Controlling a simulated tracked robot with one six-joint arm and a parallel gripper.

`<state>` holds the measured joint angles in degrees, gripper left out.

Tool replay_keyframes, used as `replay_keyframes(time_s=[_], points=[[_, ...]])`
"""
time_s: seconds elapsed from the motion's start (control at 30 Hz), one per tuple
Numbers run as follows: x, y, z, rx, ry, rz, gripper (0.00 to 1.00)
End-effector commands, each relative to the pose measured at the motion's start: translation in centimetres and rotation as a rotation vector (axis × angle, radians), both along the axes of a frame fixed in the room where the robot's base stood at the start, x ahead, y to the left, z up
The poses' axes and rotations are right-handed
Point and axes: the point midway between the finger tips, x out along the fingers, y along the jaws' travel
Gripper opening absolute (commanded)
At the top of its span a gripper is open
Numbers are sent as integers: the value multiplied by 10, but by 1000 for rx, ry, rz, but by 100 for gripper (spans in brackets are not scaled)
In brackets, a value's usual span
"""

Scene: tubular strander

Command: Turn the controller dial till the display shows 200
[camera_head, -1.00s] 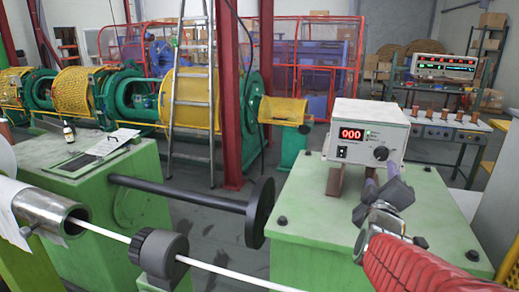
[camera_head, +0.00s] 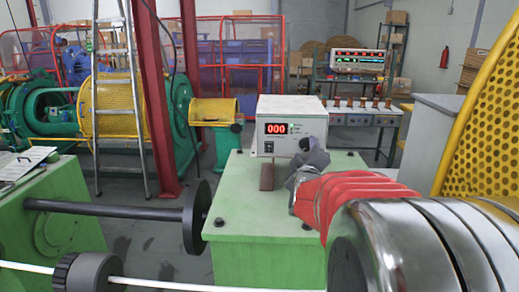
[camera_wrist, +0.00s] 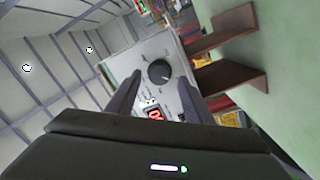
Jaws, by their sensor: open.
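The controller (camera_head: 282,108) is a pale box on brown supports on a green machine block. Its red display (camera_head: 277,128) reads 000. The black round dial (camera_wrist: 159,71) shows in the wrist view on the tilted front panel; in the head view my gripper hides it. My gripper (camera_head: 307,150) is in front of the panel's right side. In the wrist view my two grey fingers are apart, and the dial appears between and just beyond the tips (camera_wrist: 159,79). Contact with the dial cannot be seen. The display (camera_wrist: 155,114) is partly hidden there.
The green block top (camera_head: 240,205) is clear left of my arm. A dark shaft with a black disc (camera_head: 196,217) lies to the left. A yellow perforated guard (camera_head: 485,130) stands at right. A bench with another instrument (camera_head: 357,62) is behind.

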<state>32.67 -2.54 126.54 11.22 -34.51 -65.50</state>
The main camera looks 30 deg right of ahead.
Motion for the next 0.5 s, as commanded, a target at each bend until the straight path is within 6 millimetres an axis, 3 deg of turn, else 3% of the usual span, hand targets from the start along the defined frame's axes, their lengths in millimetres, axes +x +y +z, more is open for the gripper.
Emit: replay_keyframes(time_s=[0.5], points=[[10, -9, 0, 0, 0, 0, 46]])
